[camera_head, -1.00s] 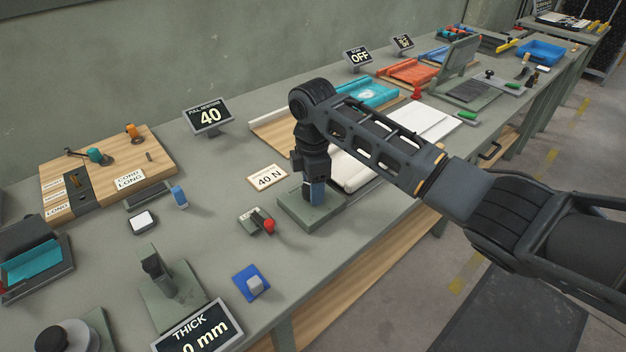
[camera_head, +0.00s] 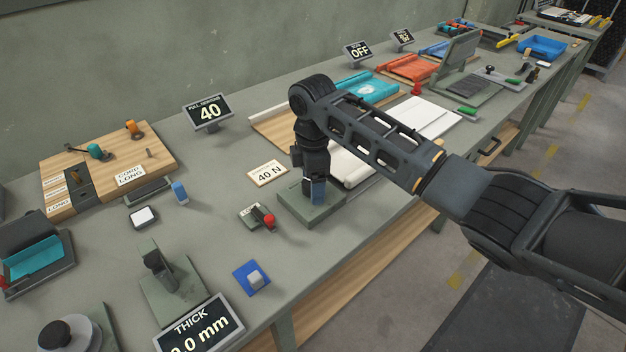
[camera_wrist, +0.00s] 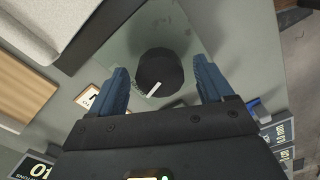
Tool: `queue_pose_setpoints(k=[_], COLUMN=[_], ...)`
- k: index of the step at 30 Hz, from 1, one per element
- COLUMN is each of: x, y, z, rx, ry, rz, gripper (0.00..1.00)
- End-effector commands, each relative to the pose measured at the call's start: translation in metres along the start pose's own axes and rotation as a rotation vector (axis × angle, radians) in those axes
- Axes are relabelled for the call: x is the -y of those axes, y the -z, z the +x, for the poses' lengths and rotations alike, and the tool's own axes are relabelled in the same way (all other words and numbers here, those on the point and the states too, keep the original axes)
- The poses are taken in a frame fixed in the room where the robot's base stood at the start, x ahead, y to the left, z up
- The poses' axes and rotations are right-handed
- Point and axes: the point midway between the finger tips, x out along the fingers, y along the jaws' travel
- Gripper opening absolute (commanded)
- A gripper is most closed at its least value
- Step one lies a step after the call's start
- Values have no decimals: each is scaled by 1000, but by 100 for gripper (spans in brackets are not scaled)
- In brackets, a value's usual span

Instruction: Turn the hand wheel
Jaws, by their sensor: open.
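A dark round hand wheel (camera_wrist: 160,72) with a white mark on its rim stands on a grey-green base plate (camera_wrist: 120,45) in the wrist view. My gripper (camera_wrist: 161,70) is open, its two blue fingers on either side of the wheel with gaps visible between. In the head view my gripper (camera_head: 316,190) points straight down over the same base plate (camera_head: 325,212), and the wheel is hidden behind the fingers. Whether the fingers touch the wheel cannot be told.
A red-knobbed fixture (camera_head: 258,215) is close on the left. The bench's front edge is close to the plate.

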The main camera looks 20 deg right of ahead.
Motion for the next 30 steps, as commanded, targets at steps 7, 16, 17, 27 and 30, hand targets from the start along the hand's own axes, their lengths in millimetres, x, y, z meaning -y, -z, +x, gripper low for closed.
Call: queue_pose_setpoints(k=[7,16,17,27,30], x=[-1,-1,-1,0,0], y=[0,0,0,0,0], z=[-6,-51,-56,-78,-78], rx=[-1,-2,-1,0,0], ry=[-2,-3,-3,1,0], rz=[0,-1,-1,0,0], gripper=[80,80,80,80,80])
